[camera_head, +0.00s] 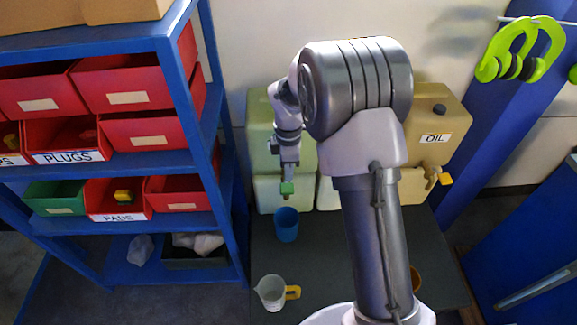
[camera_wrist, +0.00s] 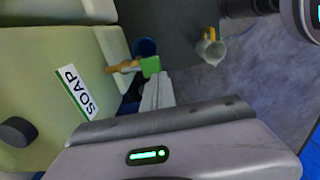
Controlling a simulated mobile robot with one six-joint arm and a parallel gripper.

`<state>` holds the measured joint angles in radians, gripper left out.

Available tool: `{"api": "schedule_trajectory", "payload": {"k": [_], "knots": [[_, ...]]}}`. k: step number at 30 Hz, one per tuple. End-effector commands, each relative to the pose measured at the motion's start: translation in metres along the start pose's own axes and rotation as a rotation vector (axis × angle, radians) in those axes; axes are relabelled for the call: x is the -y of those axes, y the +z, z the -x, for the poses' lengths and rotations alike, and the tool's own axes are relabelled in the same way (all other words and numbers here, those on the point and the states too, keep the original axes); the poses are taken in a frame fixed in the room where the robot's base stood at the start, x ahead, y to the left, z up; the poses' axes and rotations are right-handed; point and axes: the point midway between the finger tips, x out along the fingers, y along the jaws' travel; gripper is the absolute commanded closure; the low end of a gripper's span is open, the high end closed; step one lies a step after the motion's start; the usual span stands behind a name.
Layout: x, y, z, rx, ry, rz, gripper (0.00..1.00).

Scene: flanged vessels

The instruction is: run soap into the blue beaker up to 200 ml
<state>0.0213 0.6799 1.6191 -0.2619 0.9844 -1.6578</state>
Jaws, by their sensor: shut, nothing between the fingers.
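The blue beaker (camera_head: 286,226) stands on the dark bench top below the tap of the left, pale green container; it is partly hidden behind the tap in the wrist view (camera_wrist: 144,46). That container carries a SOAP label (camera_wrist: 76,92) in the wrist view. Its tap (camera_wrist: 122,68) has a green handle (camera_wrist: 151,66), which also shows in the head view (camera_head: 287,188). My gripper (camera_head: 288,177) is shut and empty, its fingertips (camera_wrist: 157,76) at the green handle; I cannot tell if they touch. No soap stream or level in the beaker can be made out.
A white jug with a yellow handle (camera_head: 270,293) stands nearer on the bench (camera_head: 320,255). A tan OIL container (camera_head: 440,110) with a yellow-handled tap is at the right. A blue shelf (camera_head: 228,165) with red bins borders the left. My arm hides the bench's middle.

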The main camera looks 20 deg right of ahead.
Motion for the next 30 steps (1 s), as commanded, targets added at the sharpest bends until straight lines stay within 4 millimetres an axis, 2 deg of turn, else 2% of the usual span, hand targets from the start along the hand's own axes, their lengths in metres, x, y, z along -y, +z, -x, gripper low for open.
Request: {"api": "schedule_trajectory", "payload": {"k": [1,3,9,14,24,30], "knots": [[0.001,0.0,-0.015,0.001,-0.003,0.001,1.0],[0.001,0.0,-0.03,0.001,-0.002,0.001,1.0],[0.0,0.0,-0.061,0.0,-0.001,-0.001,1.0],[0.0,0.0,-0.07,0.0,0.0,0.0,1.0],[0.0,0.0,-0.071,0.0,0.003,0.0,1.0],[0.009,0.001,-0.095,0.002,0.133,0.002,1.0]]}}
